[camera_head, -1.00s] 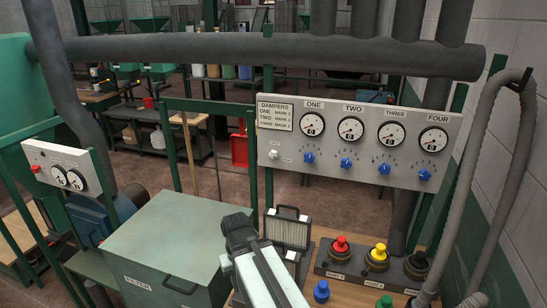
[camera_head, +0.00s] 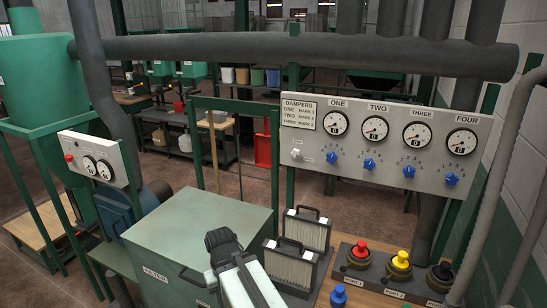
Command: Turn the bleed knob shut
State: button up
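A small pale knob (camera_head: 295,153) sits at the left end of the grey gauge panel (camera_head: 458,110), below the damper card. It may be the bleed knob, but its label is too small to read. Several blue knobs (camera_head: 369,163) sit to its right under the gauges, labelled ONE to FOUR. My gripper (camera_head: 222,240) is low in the middle of the view, over the front right of the green filter box, well below and left of the pale knob and apart from it. Its fingers do not show clearly.
The green filter box (camera_head: 190,235) stands at lower left. Two pleated filters (camera_head: 305,230) stand beside my gripper. Ports with red (camera_head: 360,249), yellow (camera_head: 401,258) and black caps are at lower right. A thick grey pipe (camera_head: 250,46) crosses above the panel; a hose hangs right.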

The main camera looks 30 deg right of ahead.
aim_at(295, 153)
jog(key=u, duration=1.4)
jog(key=i, duration=0.5)
jog(key=z, duration=0.25)
